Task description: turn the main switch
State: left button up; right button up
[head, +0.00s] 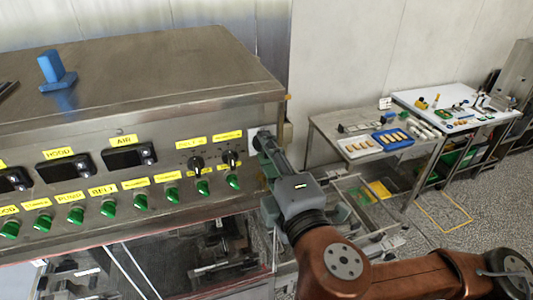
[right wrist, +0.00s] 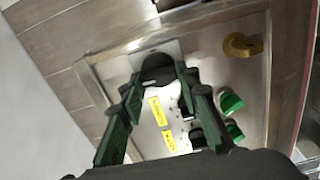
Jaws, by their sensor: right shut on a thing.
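The main switch is a dark knob (right wrist: 156,62) on a light grey plate at the right end of the machine's front panel. In the head view its plate (head: 252,131) is partly hidden behind my right gripper (head: 265,142). In the right wrist view, the two green-and-black fingers of my right gripper (right wrist: 160,80) stand on either side of the knob and are shut on it. The knob's exact angle is hard to read. My left gripper is not in view.
Black selector knobs (head: 196,163) and green knobs (head: 233,181) under yellow labels sit close left of the switch. A yellow part (right wrist: 242,45) is near it in the wrist view. A blue block (head: 56,70) stands on the machine top. A steel table (head: 326,131) stands right.

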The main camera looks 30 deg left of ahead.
jog(key=shift+f+n, duration=0.1)
jog(key=shift+n, duration=0.3)
jog(key=o, duration=1.2)
jog(key=shift+c, duration=0.2)
jog(key=v, duration=0.7)
jog(key=shift+s+d, duration=0.15)
jog(key=shift+s, duration=0.1)
